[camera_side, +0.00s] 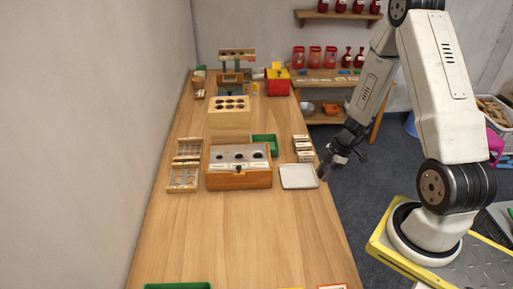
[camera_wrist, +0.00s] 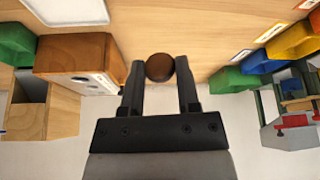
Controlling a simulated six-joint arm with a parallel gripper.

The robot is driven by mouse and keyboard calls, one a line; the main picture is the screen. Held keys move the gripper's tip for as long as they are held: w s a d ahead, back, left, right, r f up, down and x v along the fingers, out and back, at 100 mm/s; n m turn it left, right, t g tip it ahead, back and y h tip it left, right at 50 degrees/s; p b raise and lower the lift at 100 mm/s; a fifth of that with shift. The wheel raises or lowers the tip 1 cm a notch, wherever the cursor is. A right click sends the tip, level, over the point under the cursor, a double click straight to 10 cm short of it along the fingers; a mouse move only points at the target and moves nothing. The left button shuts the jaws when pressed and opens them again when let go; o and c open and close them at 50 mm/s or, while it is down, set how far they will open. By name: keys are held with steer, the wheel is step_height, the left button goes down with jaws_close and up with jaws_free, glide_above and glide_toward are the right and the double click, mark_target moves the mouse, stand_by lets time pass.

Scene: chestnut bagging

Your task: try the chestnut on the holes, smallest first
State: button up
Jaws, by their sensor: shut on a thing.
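My gripper (camera_wrist: 159,75) is shut on a brown, round chestnut (camera_wrist: 159,67), which sits between the fingertips in the wrist view. In the side view my gripper (camera_side: 323,173) is at the table's right edge, just right of the pale tray (camera_side: 299,176); the chestnut cannot be made out there. The wooden box (camera_side: 240,181) with a grey top plate (camera_side: 231,163) stands left of the tray. The plate has a row of dark holes and is apart from my gripper.
Divided wooden trays (camera_side: 184,177) stand left of the box, a green bin (camera_side: 265,141) behind it. Small labelled boxes (camera_side: 302,145) line the right edge. A wooden block with holes (camera_side: 230,118) stands farther back. The table front is mostly clear.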

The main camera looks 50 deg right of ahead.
steer(key=w+m, duration=0.1)
steer(key=w, duration=0.5)
steer(key=w+a+m+t+h, duration=0.1)
steer(key=w, duration=0.6)
steer(key=w+m, duration=0.2)
steer(key=w, duration=0.4)
steer(key=shift+w+a+f, duration=0.1)
steer(key=shift+w+a, duration=0.1)
steer(key=w+a+r+m, duration=0.1)
steer(key=w+a, duration=0.2)
steer(key=w, duration=0.1)
steer(key=w+a+r+m+h, duration=0.1)
steer(key=w+a, duration=0.2)
steer(key=w, duration=0.2)
steer(key=w+a+r+m+t, duration=0.1)
steer(key=w+a+m, duration=0.1)
steer(key=w, duration=0.3)
steer(key=shift+w+a+h, duration=0.2)
steer(key=shift+a+h, duration=0.2)
steer(key=shift+a, duration=0.1)
steer(key=shift+w+a+r+m, duration=0.1)
steer(key=shift+w+a+m, duration=0.2)
steer(key=shift+w+a, duration=0.15)
steer(key=shift+f, duration=0.2)
steer(key=shift+f, duration=2.5)
steer(key=shift+f, duration=0.6)
steer(key=o, duration=1)
steer(key=shift+c, duration=0.2)
